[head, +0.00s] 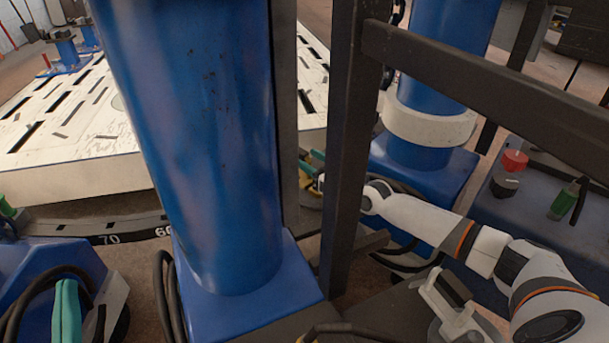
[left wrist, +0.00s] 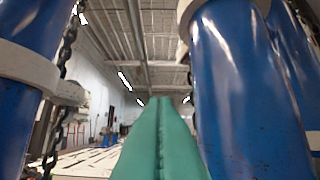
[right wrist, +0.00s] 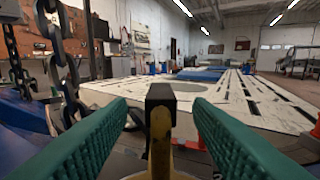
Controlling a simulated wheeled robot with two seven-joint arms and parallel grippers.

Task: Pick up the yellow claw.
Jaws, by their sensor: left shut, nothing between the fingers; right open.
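The yellow claw (right wrist: 160,145) stands upright in the right wrist view, a yellow shaft with a black block on top. It shows between the two green fingers of my right gripper (right wrist: 161,105), with a visible gap on each side. In the head view a bit of yellow (head: 307,185) shows beside my right gripper (head: 314,160), mostly hidden behind a dark post. My left gripper (head: 67,308) is at the lower left of the head view, far from the claw. Its green fingers are pressed together and empty in the left wrist view (left wrist: 155,135).
A large blue column (head: 195,150) and a dark metal frame post (head: 345,150) stand in front of the right gripper. Another blue column (head: 425,130) stands behind. A chain (right wrist: 60,65) hangs left of the right gripper. A slotted white bench (head: 70,130) lies beyond.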

